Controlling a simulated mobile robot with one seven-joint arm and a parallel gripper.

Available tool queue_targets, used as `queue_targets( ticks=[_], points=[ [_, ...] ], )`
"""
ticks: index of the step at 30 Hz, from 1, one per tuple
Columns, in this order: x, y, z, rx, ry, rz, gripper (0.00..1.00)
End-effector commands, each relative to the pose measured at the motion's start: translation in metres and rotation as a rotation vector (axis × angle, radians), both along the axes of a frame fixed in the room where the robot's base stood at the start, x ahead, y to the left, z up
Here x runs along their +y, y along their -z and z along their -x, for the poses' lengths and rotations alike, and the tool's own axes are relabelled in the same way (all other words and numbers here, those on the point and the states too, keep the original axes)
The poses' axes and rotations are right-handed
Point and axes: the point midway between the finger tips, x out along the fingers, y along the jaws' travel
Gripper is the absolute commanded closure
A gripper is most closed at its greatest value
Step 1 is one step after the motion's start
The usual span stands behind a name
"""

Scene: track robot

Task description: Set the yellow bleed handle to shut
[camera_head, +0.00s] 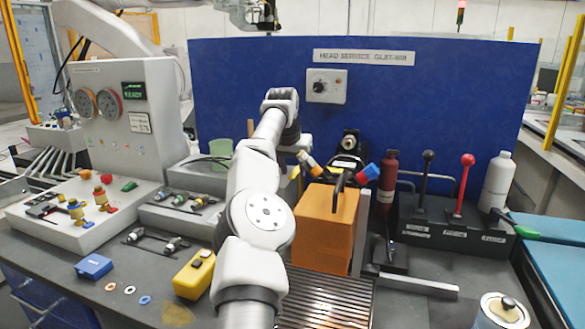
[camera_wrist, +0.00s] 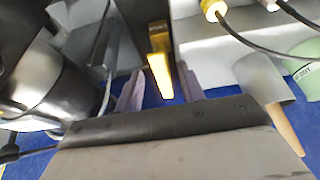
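The yellow handle (camera_wrist: 160,72) shows in the wrist view as a narrow upright bar with a darker upper part. My gripper (camera_wrist: 160,88) is open, with one grey finger on each side of the bar. Gaps show between the bar and both fingers, so it does not look gripped. How deep the bar sits between the fingers I cannot tell. In the head view my arm reaches to the back of the bench and hides most of the handle's area. The fingertips are not clear there. Whether the handle is at open or shut I cannot read.
An orange box (camera_head: 325,229) stands right of my arm, with a red-and-blue-tipped part (camera_head: 364,177) above it. A red cylinder (camera_head: 389,178) and a lever box (camera_head: 450,228) stand further right. A green cup (camera_wrist: 303,62) is near my gripper. The blue panel (camera_head: 250,90) closes the back.

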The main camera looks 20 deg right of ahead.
Motion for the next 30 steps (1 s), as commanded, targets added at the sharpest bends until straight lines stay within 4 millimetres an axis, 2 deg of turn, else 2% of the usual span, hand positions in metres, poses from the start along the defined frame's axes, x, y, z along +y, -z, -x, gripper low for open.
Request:
queue_targets(
  ticks=[8, 11, 21, 25, 30],
  points=[
    [0.001, -0.009, 0.002, -0.004, 0.001, 0.003, 0.61],
    [0.005, -0.022, 0.006, -0.004, 0.000, 0.003, 0.61],
    [0.025, -0.096, 0.028, -0.004, -0.001, 0.004, 0.61],
    [0.030, -0.115, 0.035, -0.004, 0.000, 0.002, 0.61],
    [0.034, -0.126, 0.039, -0.001, 0.000, 0.001, 0.61]
  ],
)
